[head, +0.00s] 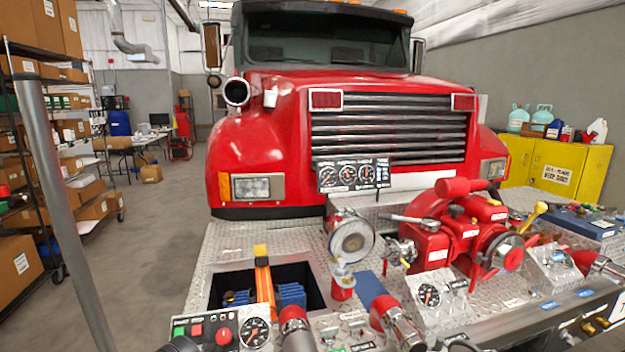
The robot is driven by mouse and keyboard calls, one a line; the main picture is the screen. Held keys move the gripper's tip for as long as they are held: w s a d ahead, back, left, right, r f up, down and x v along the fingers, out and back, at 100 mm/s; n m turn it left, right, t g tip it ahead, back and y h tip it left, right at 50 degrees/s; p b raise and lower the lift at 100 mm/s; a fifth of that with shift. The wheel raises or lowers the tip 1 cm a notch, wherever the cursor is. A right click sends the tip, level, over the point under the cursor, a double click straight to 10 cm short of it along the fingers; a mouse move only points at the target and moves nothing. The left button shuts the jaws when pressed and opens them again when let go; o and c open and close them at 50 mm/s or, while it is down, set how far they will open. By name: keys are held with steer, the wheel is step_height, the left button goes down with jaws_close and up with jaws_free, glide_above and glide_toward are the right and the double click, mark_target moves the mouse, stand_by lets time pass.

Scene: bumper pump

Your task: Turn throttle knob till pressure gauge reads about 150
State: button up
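A red round knob (223,336), which looks like the throttle knob, sits on a small control panel (205,318) at the bottom left of the bumper deck. A round dial gauge (255,332) with a dark face is just right of the knob. Its numbers and needle reading are too small to tell. More dial gauges (347,174) stand on a black panel in front of the grille, and another gauge (429,295) is on a plate at the lower right. I cannot tell which gauge is the pressure gauge. My gripper is not in view.
Red hose fittings (297,330) and an orange lever (264,280) stand close to the knob. A red pump (455,235) fills the deck's right side. The red truck (360,120) is behind.

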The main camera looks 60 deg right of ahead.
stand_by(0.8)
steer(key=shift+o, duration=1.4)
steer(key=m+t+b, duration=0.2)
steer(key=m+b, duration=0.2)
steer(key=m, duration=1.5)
glide_toward(225, 334)
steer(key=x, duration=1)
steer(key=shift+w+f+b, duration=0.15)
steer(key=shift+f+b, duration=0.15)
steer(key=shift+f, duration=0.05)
